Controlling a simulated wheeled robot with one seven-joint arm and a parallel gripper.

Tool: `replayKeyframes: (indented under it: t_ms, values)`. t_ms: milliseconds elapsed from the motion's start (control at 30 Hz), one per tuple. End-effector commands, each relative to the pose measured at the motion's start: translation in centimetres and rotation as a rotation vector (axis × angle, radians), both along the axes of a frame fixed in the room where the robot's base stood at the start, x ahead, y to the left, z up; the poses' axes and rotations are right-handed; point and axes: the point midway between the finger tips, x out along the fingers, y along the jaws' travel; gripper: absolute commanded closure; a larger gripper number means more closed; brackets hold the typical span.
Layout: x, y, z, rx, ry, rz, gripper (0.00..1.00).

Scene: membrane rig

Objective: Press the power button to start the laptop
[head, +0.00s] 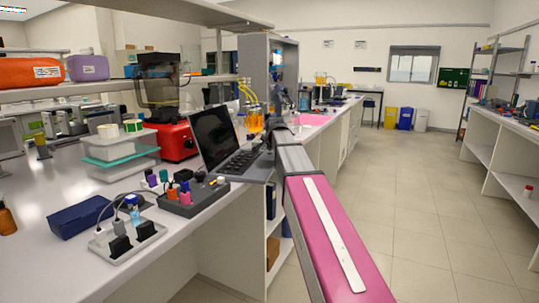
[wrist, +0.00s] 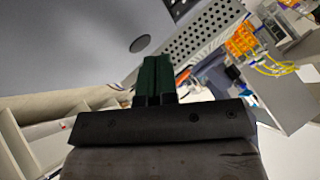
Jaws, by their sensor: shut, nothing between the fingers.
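The laptop (head: 240,163) stands open at the bench edge, its dark screen (head: 214,132) facing right. In the wrist view a grey surface (wrist: 90,30), apparently part of the laptop, fills the upper left. A dark round button-like spot (wrist: 140,43) lies on it, beside a strip with rows of dark dots (wrist: 203,35). My gripper (wrist: 155,60) is shut and empty, its dark green fingertips just below the spot in the picture. I cannot tell whether they touch the surface. In the head view my gripper is at the laptop's right side, small and hard to make out.
A grey organizer with colored items (head: 190,196), a power strip (head: 122,240) and a blue case (head: 80,216) lie left of the laptop. A red machine (head: 174,140) and yellow-orange flasks (head: 255,120) stand behind. The floor aisle (head: 420,190) at right is clear.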

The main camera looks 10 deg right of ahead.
Motion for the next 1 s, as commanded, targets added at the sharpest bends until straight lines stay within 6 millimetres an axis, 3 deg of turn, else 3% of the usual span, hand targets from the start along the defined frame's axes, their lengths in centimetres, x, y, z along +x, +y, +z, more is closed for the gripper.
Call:
replayKeyframes:
  t_ms: [1000]
  values:
    - [0.0, 0.0, -0.71, 0.0, 0.0, 0.0, 1.0]
